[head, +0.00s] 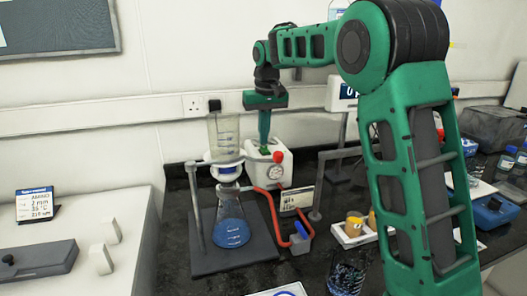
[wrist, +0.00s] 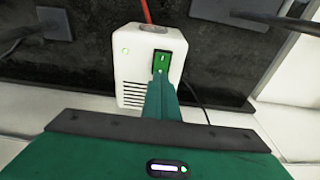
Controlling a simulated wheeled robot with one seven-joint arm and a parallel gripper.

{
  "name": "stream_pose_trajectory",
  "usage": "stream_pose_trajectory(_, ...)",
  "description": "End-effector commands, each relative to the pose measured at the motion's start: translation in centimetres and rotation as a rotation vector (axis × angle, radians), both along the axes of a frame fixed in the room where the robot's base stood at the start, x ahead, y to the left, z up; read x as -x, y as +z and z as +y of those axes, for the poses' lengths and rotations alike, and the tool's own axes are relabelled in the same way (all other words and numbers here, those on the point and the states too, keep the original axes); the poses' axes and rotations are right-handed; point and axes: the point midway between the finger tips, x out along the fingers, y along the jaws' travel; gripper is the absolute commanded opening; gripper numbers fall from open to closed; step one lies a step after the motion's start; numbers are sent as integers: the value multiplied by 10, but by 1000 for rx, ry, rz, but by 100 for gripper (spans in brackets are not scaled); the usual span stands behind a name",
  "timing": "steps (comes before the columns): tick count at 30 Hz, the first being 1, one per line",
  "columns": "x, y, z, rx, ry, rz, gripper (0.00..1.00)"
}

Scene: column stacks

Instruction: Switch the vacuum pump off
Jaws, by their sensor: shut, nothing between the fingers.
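The vacuum pump (head: 268,176) is a white box on the dark bench against the wall, with a round gauge and a red knob. In the wrist view its top (wrist: 133,66) shows a green rocker switch (wrist: 163,61) and a small lit green light (wrist: 125,51). My gripper (head: 264,150) is shut and empty, pointing down over the pump. In the wrist view its fingertips (wrist: 160,82) are at the near end of the switch and hide part of it. I cannot tell whether they touch it.
Left of the pump, a flask with blue liquid (head: 231,229) stands on a dark stand base under a glass funnel (head: 224,135). A red hose (head: 270,211) runs from the pump. A small tray with jars (head: 353,233) is to the right.

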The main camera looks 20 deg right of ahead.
Motion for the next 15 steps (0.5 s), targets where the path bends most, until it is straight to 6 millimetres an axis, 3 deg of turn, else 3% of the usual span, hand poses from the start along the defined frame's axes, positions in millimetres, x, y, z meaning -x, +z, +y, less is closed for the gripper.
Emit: stream_pose_trajectory(15, 0, -4, 0, 0, 0, 0, 0)
